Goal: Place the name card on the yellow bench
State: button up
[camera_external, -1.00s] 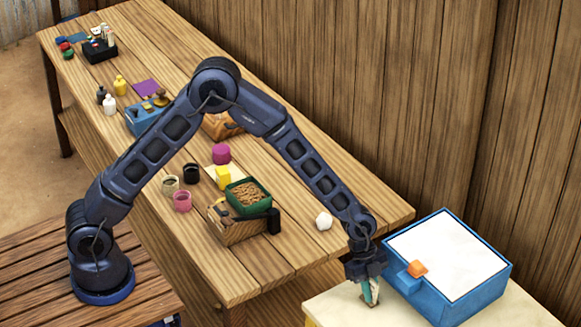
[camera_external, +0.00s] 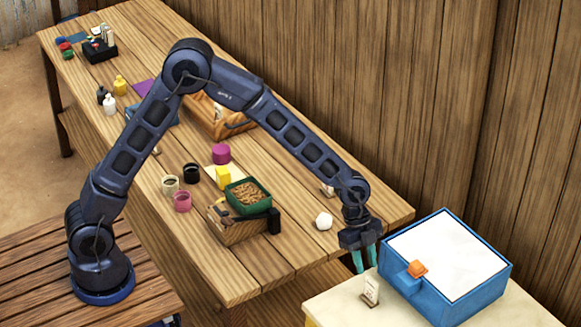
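The name card (camera_external: 371,290) is a small pale card with a dark mark, standing upright on the cream top of the yellow bench (camera_external: 330,306). It is just left of the blue box. My gripper (camera_external: 365,262) is above the card and apart from it. Its two teal fingers point down, spread with a gap between them and nothing held. Only the left and front part of the bench top shows; the blue box covers much of the rest.
A white many-sided piece (camera_external: 324,221) and a wooden crate with a green tray (camera_external: 249,193) are on the long wooden table (camera_external: 290,248). A plank wall runs behind.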

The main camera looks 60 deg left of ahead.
jog(key=s+a+r+n+t+y, duration=0.1)
jog(key=s+a+r+n, duration=0.4)
jog(key=a+r, duration=0.65)
jog(key=s+a+r+n+t+y, duration=0.25)
jog(key=s+a+r, duration=0.55)
jog(key=a, duration=0.6)
jog(key=s+a+r+n, duration=0.2)
jog(key=s+a+n, duration=0.3)
jog(key=s+a, duration=0.4)
jog(key=s+a+r+n+t, duration=0.1)
jog(key=s+a+r+n, duration=0.1)
jog(key=s+a+n, duration=0.3)
jog(key=s+a+y, duration=0.1)
jog(key=s+a, duration=0.3)
jog(key=s, duration=0.4)
jog(key=shift+s+r, duration=0.3)
jog(key=shift+r, duration=0.05)
